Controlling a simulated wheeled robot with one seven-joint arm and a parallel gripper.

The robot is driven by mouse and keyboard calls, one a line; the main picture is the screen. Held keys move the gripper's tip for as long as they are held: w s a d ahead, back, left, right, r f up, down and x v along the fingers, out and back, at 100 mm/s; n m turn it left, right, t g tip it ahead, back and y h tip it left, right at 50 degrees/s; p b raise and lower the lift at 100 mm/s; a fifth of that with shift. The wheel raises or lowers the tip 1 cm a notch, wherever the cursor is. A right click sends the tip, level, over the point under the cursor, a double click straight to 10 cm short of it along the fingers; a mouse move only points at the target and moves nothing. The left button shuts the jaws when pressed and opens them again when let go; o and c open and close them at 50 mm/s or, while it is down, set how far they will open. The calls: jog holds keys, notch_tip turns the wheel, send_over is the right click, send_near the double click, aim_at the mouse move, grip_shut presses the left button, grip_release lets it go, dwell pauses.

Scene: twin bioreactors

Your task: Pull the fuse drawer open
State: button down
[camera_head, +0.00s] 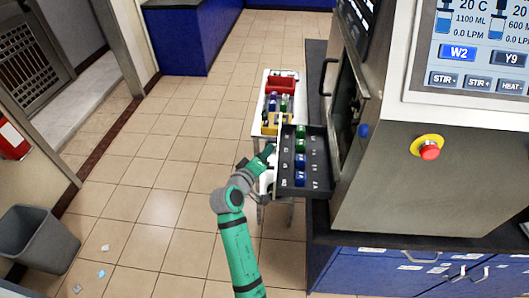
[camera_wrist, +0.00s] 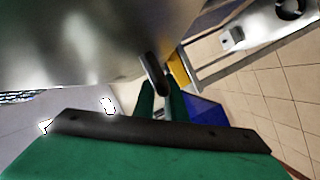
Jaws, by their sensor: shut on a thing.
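The fuse drawer (camera_head: 316,160) juts out to the left from the grey machine in the head view. Its dark tray is visible from above, with green fuses (camera_head: 301,132) and blue fuses (camera_head: 299,178) standing in it. My gripper (camera_head: 269,153) is at the drawer's pale front. In the wrist view, the green fingers of my gripper (camera_wrist: 161,98) are shut on the dark drawer handle (camera_wrist: 152,70). The shiny metal drawer front (camera_wrist: 80,45) fills the upper left there. The fingertips are partly hidden in the head view.
A white cart (camera_head: 266,82) with a red bin (camera_head: 281,84) and bottles stands just behind the drawer. The machine with its screen and red emergency button (camera_head: 429,150) sits on a blue cabinet (camera_head: 375,270). A grey waste bin (camera_head: 35,240) stands left; tiled floor between is mostly clear.

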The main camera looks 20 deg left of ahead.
jog(key=c, duration=2.1)
grip_release()
jog(key=shift+s, duration=0.1)
jog(key=v, duration=1)
jog(key=shift+s, duration=0.35)
